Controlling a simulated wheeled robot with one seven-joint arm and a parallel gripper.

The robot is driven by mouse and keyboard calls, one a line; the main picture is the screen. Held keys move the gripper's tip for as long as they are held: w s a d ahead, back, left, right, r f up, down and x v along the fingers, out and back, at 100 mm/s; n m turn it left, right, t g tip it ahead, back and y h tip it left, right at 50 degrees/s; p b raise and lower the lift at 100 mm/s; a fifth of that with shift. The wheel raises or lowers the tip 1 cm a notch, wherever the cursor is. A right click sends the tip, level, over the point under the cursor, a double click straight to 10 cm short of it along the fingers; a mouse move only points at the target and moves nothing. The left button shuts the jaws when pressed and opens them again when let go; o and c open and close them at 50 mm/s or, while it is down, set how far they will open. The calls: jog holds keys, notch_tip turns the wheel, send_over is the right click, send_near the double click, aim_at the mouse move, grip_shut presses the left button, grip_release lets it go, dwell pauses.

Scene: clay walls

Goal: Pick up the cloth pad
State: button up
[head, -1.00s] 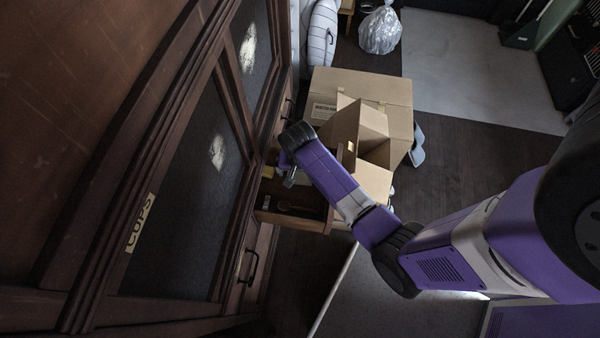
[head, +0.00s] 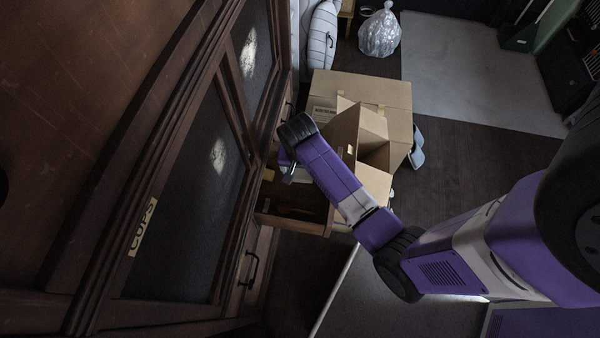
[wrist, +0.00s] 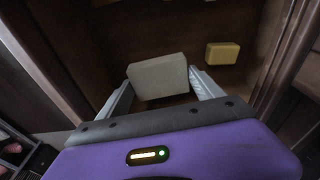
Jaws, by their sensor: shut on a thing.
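A pale grey-beige block-shaped pad (wrist: 158,76), which looks like the cloth pad, sits between the two fingers of my gripper (wrist: 161,88) in the wrist view. The fingers touch it on its left and right sides, and my gripper is shut on it. In the head view my gripper (head: 289,174) is over the open wooden drawer (head: 327,222) of the cabinet. The pad is mostly hidden there by my wrist. In the wrist view the drawer floor shows beyond the pad; I cannot tell how far below it lies.
A yellow sponge-like block (wrist: 222,53) lies in the drawer, right of the pad. The dark wooden cabinet (head: 215,190) with glass doors borders the left. Open cardboard boxes (head: 385,92) stand just beyond the drawer.

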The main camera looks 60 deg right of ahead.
aim_at(300, 171)
notch_tip(300, 171, up, 16)
jog(key=p, duration=0.1)
